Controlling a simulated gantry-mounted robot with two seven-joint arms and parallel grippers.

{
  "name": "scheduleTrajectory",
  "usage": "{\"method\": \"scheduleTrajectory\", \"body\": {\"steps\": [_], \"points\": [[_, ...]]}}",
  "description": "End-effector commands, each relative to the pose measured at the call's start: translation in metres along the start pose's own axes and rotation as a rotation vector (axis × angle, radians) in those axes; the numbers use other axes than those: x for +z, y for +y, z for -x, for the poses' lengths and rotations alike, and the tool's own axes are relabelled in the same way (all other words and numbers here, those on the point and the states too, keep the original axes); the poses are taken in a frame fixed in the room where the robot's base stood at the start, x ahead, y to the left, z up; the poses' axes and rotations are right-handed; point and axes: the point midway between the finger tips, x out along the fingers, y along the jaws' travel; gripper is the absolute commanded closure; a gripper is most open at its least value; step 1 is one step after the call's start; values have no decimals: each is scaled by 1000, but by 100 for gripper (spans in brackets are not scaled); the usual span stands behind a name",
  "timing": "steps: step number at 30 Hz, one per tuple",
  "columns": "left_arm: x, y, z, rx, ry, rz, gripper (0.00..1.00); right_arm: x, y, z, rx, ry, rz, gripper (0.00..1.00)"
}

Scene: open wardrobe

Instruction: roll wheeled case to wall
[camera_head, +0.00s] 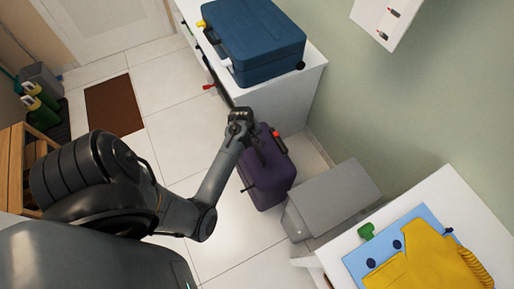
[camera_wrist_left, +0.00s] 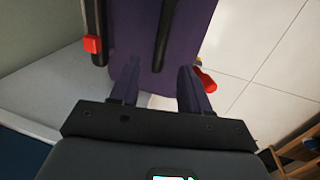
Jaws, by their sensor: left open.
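The purple wheeled case (camera_head: 270,180) stands on the tiled floor, between the white cabinet and a grey box, with red parts near its top edge. My left gripper (camera_head: 257,148) is over the top of the case near its dark handle. In the left wrist view, the open fingers (camera_wrist_left: 157,88) point toward the purple case (camera_wrist_left: 190,40), and a dark bar (camera_wrist_left: 163,35) on it lies ahead between them. I cannot tell whether the fingers touch the case. The wall (camera_head: 350,110) is to the right. My right gripper is not in view.
A blue case (camera_head: 255,40) lies on the white cabinet (camera_head: 285,85). A grey box (camera_head: 330,200) stands close to the right of the purple case. A white surface at lower right holds yellow clothing (camera_head: 425,255). Tiled floor (camera_head: 160,85) is open to the left.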

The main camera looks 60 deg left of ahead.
Motion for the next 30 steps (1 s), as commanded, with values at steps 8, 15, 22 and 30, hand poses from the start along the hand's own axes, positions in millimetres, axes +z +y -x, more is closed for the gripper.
{"method": "scheduleTrajectory", "body": {"steps": [8,15,22,30], "points": [[0,-1,-49,-1,-1,-1,54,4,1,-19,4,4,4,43],[0,-1,-73,-2,0,1,54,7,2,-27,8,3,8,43],[0,-1,-79,-1,0,0,54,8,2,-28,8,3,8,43],[0,-1,-79,-1,0,0,63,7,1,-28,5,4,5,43]]}}
